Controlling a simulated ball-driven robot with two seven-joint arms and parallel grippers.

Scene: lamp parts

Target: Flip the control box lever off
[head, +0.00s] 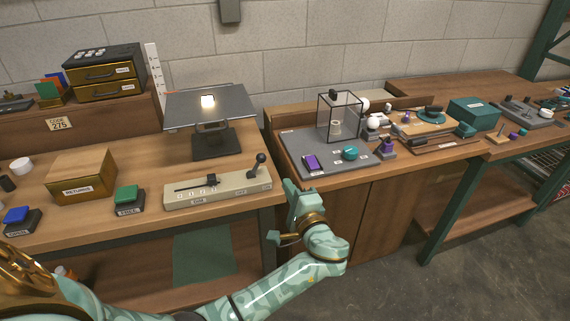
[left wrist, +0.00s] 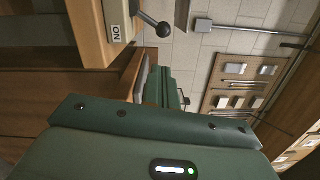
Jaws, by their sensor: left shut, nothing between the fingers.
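The control box (head: 225,190) is a long beige box at the front edge of the left bench. Its lever (head: 261,160) has a dark ball knob and rises at the box's right end. In the left wrist view the lever knob (left wrist: 163,30) sticks out beyond the box end (left wrist: 118,15), beside a label reading ON. My left gripper (head: 291,185) is shut and empty, just right of the box's right end and apart from the lever. My right gripper is not in view.
A lamp (head: 205,140) with a lit spot stands behind the box. A green button block (head: 129,198) and a RETURNS box (head: 84,178) stand to the left. A grey tray (head: 310,165) with a purple block and a glass case is on the right bench.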

